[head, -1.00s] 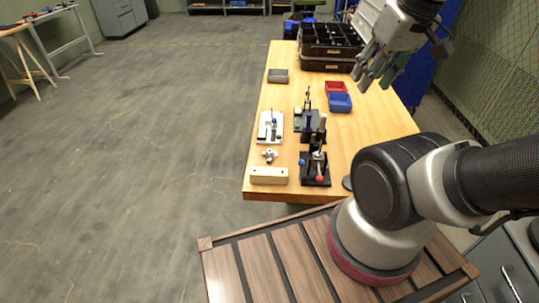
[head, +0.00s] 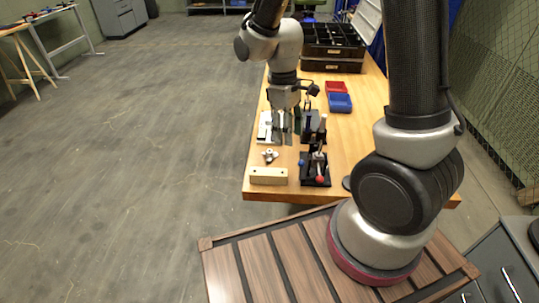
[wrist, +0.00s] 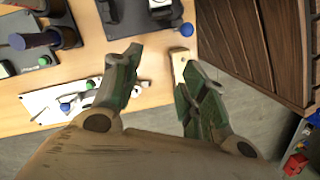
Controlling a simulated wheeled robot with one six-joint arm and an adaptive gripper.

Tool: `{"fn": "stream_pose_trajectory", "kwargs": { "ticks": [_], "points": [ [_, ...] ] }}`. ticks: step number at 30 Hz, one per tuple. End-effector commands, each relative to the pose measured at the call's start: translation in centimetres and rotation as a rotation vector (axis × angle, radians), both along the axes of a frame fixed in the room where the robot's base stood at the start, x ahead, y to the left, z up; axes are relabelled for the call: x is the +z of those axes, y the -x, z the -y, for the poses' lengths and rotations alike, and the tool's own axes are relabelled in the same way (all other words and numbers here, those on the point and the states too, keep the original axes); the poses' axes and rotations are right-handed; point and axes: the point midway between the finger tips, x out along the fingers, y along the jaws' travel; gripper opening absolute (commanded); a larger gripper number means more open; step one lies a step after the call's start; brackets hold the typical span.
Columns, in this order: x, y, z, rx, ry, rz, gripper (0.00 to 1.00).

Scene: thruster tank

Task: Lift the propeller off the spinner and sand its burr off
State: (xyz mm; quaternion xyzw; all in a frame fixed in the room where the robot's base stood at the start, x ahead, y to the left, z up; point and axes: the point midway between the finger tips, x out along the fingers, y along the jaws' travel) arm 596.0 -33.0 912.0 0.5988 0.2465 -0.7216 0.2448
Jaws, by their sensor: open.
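My gripper (head: 284,128) is open and empty, pointing down over the left part of the bench; its spread fingers also show in the wrist view (wrist: 158,62). A small pale piece with several lobes (head: 270,155), perhaps the propeller, sits just in front of the fingers; I cannot tell whether a spinner is under it. A white plate (head: 264,122) lies behind, partly hidden by my gripper. In the wrist view the plate (wrist: 42,104) carries a blue knob (wrist: 65,107) and a green part. No burr can be made out.
A pale block with holes (head: 268,176) lies at the bench's front edge. A black fixture with a red ball (head: 320,179) stands right of the lobed piece. Red (head: 336,88) and blue bins (head: 340,103) and black trays (head: 332,45) are farther back.

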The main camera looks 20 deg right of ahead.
Motion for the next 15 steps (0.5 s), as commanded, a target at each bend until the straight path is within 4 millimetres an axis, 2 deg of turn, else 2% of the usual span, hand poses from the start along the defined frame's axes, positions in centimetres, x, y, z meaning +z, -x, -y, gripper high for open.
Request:
{"fn": "stream_pose_trajectory", "kwargs": {
  "ticks": [1, 3, 7, 11, 15],
  "points": [
    [-1.7, -0.8, -0.7, 0.064, -0.007, -0.008, 0.43],
    [-3.5, -2.5, -1.6, 0.173, -0.032, 0.013, 0.43],
    [-3.3, -5.9, -2.8, 0.353, -0.08, 0.118, 0.43],
    [-3.5, -6.6, -3.1, 0.448, -0.094, 0.148, 0.43],
    [-4.8, -6.6, -3.0, 0.468, -0.096, 0.144, 0.43]
  ]
}}
